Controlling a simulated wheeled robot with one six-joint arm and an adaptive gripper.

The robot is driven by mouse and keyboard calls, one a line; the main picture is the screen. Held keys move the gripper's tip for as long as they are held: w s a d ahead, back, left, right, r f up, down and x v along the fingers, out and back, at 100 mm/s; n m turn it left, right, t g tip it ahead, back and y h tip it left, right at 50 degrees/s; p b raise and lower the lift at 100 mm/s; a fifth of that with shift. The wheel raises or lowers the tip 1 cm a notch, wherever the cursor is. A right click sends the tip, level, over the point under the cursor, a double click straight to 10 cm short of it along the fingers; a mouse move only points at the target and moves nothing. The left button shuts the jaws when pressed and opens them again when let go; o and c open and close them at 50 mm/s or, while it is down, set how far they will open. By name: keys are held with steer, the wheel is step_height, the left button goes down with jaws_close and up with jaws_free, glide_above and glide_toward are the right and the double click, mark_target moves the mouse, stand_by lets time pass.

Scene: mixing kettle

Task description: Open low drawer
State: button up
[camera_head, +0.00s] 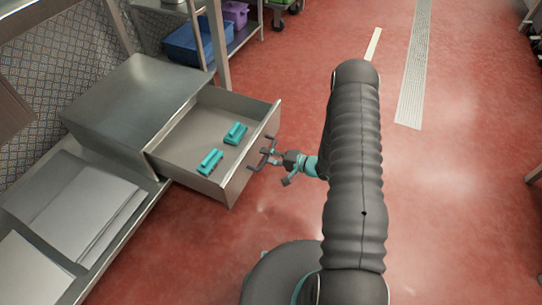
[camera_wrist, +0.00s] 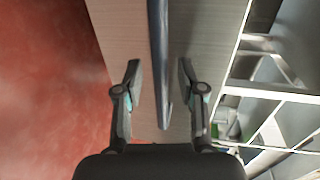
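A metal drawer (camera_head: 226,186) stands pulled out of a grey steel cabinet (camera_head: 138,98) in the head view. Two teal objects, one (camera_head: 209,162) and another (camera_head: 235,133), lie inside it. Its dark bar handle (camera_head: 268,152) is on the front panel. My gripper (camera_head: 274,158) is at the handle, in front of the drawer. In the wrist view, the handle (camera_wrist: 158,40) runs between the two fingers of my gripper (camera_wrist: 158,72). The fingers are spread, with a visible gap to the handle on each side.
A low steel bench (camera_head: 110,232) with flat pale sheets (camera_head: 75,204) is at the lower left. A shelf with a blue bin (camera_head: 190,45) and a purple container (camera_head: 235,14) stands behind. The red floor (camera_head: 455,210) to the right is mostly clear.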

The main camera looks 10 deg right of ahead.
steer(key=v, duration=1.1)
steer(key=shift+s+d, duration=0.25)
